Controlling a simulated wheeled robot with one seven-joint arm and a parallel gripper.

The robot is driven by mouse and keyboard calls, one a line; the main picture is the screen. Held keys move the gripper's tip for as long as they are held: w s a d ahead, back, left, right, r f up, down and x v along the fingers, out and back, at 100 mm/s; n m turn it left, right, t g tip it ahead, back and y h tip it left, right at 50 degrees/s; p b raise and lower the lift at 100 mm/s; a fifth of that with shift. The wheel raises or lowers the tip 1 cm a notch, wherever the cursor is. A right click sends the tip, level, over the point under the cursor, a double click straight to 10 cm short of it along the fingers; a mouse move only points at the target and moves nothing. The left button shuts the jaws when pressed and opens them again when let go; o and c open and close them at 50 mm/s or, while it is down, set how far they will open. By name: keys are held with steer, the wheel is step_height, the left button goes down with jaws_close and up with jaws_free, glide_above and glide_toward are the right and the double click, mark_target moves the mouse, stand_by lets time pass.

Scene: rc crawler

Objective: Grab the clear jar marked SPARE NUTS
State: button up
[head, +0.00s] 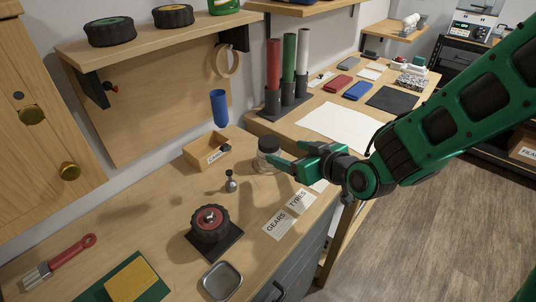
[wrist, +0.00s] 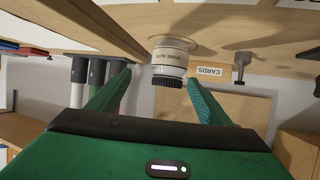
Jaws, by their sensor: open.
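The clear jar with a dark lid (head: 268,154) stands upright on the wooden workbench, near its back right part. In the wrist view, which is upside down, the jar (wrist: 172,58) shows a pale label that appears to read SPARE NUTS. My gripper (head: 277,160) is open and close to the jar from the right. In the wrist view the two green fingers (wrist: 158,76) are spread, with the jar ahead in the gap, nearer the right finger. I cannot tell whether a finger touches it. Nothing is held.
A blue cylinder (head: 219,108) is behind. A wheel (head: 210,224) sits on a dark mat in front. TYRES and GEARS labels (head: 277,223) lie near the edge.

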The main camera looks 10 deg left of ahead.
mark_target(276, 150)
steer(key=shift+y, duration=0.3)
steer(key=a, duration=0.1)
steer(key=w+a+f, duration=0.1)
steer(key=a, duration=0.1)
steer(key=w+a, duration=0.1)
steer(key=shift+w+a+f, duration=0.2)
steer(key=shift+f, duration=0.05)
steer(key=shift+r+x, duration=0.15)
steer(key=shift+x, duration=1.45)
steer(key=shift+r+x, duration=0.15)
steer(key=shift+x, duration=1.45)
steer(key=shift+w, duration=0.1)
steer(key=shift+c, duration=0.6)
steer(key=c, duration=1)
